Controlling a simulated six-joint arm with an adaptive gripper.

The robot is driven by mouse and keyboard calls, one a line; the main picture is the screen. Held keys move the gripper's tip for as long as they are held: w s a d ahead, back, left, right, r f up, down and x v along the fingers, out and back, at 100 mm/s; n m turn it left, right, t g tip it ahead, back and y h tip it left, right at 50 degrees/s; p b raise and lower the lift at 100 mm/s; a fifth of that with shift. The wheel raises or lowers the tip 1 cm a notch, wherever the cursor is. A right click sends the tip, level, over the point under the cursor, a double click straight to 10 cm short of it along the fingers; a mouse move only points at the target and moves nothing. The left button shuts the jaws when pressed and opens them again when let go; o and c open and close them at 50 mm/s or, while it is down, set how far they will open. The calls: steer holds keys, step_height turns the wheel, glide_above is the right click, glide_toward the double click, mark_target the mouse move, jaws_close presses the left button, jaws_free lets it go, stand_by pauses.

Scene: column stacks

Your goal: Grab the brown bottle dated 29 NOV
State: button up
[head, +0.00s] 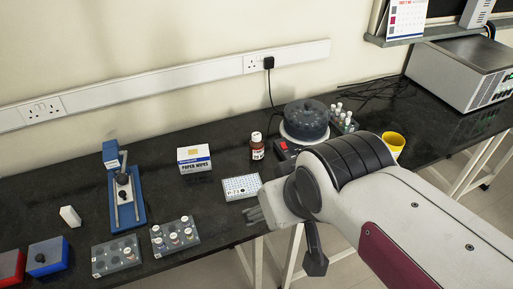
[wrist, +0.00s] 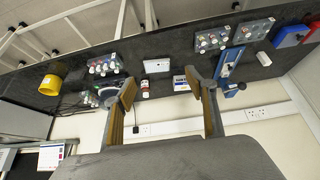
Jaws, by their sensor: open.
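A brown bottle (head: 257,150) with a white cap and a pale label stands upright on the dark bench near the wall. The print on its label is too small to read. It also shows small in the wrist view (wrist: 145,88), between the finger lines and beyond them. My gripper (wrist: 160,84) is open, with its two fingers wide apart and nothing between them. In the head view my arm hides most of the gripper, which is in front of the bottle and apart from it.
A paper wipes box (head: 194,158) stands left of the bottle, a white rack (head: 242,187) in front, and a dark round device (head: 306,120) to the right. Vial racks (head: 174,236), a blue stand (head: 124,195) and a yellow cup (head: 394,142) are also on the bench.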

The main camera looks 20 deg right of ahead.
steer(key=w+d+f+t, duration=0.1)
steer(key=w+d, duration=0.1)
steer(key=w, duration=0.4)
steer(key=w+d+f+t, duration=0.1)
steer(key=w+d, duration=0.1)
steer(key=w, duration=0.5)
steer(key=t+h, duration=0.1)
steer(key=t, duration=0.2)
glide_above(259, 147)
steer(key=s+a, duration=0.3)
steer(key=s, duration=0.5)
step_height(259, 147, down, 11)
steer(key=w+d+f, duration=0.1)
steer(key=f, duration=0.2)
steer(key=w+f+t, duration=0.1)
steer(key=f, duration=0.2)
steer(key=w+d+f+t, duration=0.1)
steer(key=f, duration=0.2)
steer(key=shift+w+d+m, duration=0.2)
steer(key=shift+d+m, duration=0.1)
steer(key=shift+w+d+f+t, duration=0.15)
steer(key=shift+f+t, duration=0.15)
steer(key=shift+f, duration=0.25)
steer(key=shift+x, duration=1.25)
steer(key=shift+a+x, duration=0.2)
steer(key=shift+x, duration=2.35)
